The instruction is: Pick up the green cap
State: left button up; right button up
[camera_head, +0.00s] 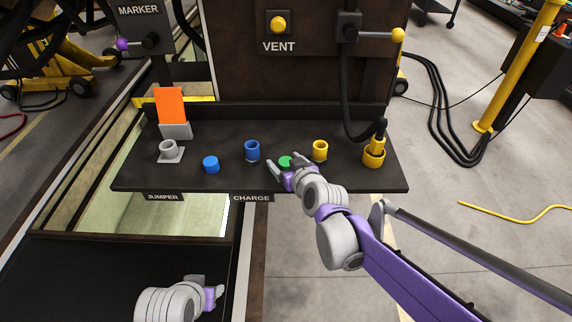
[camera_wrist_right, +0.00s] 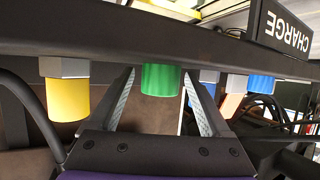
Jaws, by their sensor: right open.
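The green cap (camera_head: 285,161) stands on the dark shelf (camera_head: 130,178), between a blue socket and a yellow socket. In the right wrist view, which is upside down, the green cap (camera_wrist_right: 160,80) shows between the two finger tips. My right gripper (camera_head: 287,168) is open at the cap, one finger on each side. A gap shows between the fingers and the cap, so it is not gripped. My left gripper (camera_head: 212,295) is low in the head view, away from the shelf, and its jaw state is unclear.
A blue cap (camera_head: 211,165), blue socket (camera_head: 252,151), yellow socket (camera_head: 320,151) and grey socket (camera_head: 169,151) stand along the shelf. A yellow plug (camera_head: 374,156) with a black cable stands at right. An orange card (camera_head: 171,106) stands at back left.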

grip_shut()
dwell(0.3)
